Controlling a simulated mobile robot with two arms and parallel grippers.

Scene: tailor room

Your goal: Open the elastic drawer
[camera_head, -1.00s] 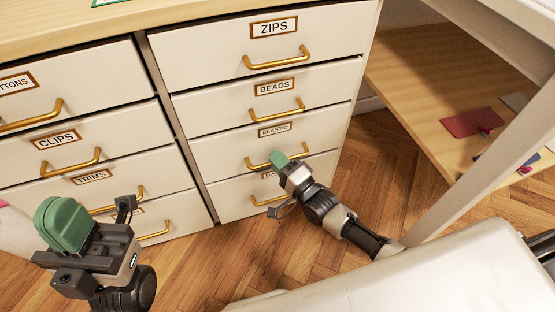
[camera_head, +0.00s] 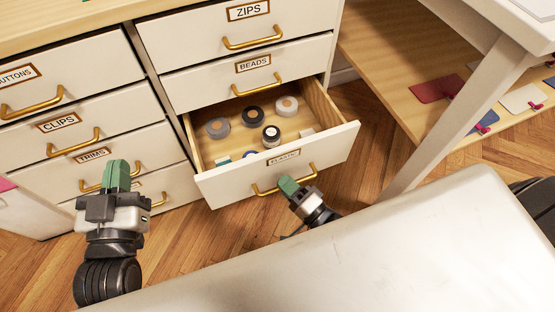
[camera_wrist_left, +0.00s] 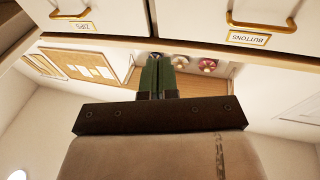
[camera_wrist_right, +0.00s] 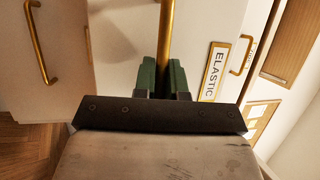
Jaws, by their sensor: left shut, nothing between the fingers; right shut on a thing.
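The elastic drawer (camera_head: 225,185) stands pulled out of the cabinet in the head view, its label (camera_head: 284,157) on the front. Several rolls lie inside, among them a black-topped one (camera_head: 271,136) and a tan one (camera_head: 287,105). My right gripper (camera_head: 288,187) is shut on the gold elastic drawer handle (camera_head: 262,190). In the right wrist view the handle bar (camera_wrist_right: 166,45) runs between the green fingers (camera_wrist_right: 163,78), beside the ELASTIC label (camera_wrist_right: 214,72). My left gripper (camera_head: 117,175) is shut and empty, in front of the left drawer column. Its fingers (camera_wrist_left: 157,75) are together in the left wrist view.
The zips (camera_head: 200,40) and beads (camera_head: 210,85) drawers above are closed. The clips (camera_head: 30,140) and trims (camera_head: 60,180) drawers at left are closed. A table leg (camera_head: 445,120) and low shelf (camera_head: 390,60) stand at right. Wooden floor (camera_head: 235,240) shows below.

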